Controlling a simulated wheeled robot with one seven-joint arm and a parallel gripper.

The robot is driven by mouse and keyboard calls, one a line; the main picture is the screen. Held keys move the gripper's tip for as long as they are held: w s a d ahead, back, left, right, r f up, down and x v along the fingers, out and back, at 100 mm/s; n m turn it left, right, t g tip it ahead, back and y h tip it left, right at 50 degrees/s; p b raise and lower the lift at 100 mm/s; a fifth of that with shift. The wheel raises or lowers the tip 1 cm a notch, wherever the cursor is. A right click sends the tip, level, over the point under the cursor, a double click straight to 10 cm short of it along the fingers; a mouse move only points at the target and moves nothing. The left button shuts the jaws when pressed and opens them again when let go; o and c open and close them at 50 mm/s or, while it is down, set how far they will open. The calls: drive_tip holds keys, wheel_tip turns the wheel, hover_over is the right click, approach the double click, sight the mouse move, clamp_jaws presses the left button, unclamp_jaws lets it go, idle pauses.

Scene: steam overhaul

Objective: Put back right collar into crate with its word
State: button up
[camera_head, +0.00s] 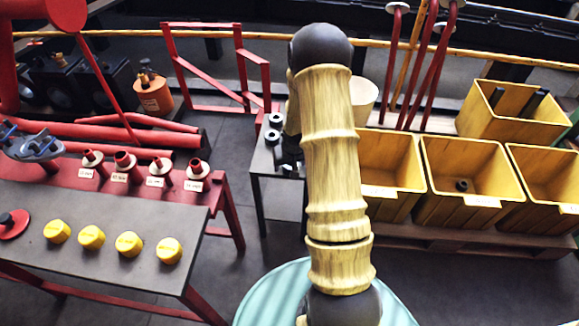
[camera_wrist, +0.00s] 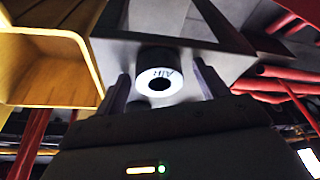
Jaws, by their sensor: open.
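In the wrist view a dark collar (camera_wrist: 158,80) with a pale ring face reads "AIR", upside down. It stands at the edge of a grey table top (camera_wrist: 145,20). My gripper (camera_wrist: 163,88) is open, with one finger on each side of the collar; I cannot tell whether they touch it. In the head view two dark collars (camera_head: 276,120) (camera_head: 272,137) show on the small table (camera_head: 262,165); my arm hides the rest. Three yellow crates, left (camera_head: 391,207), middle (camera_head: 452,212) and right (camera_head: 527,222), carry white labels too small to read. A collar (camera_head: 462,185) lies in the middle crate.
Another yellow crate (camera_head: 490,124) stands behind the row. Red pipes (camera_head: 425,70) rise behind the crates. A red bench (camera_head: 225,205) with labelled fittings and a grey table (camera_head: 110,265) with yellow caps (camera_head: 129,243) are at left. Open floor lies between bench and small table.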

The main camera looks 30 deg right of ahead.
drive_tip(key=c, duration=1.5)
wheel_tip(320, 180, up, 10)
drive_tip(key=p, duration=0.3)
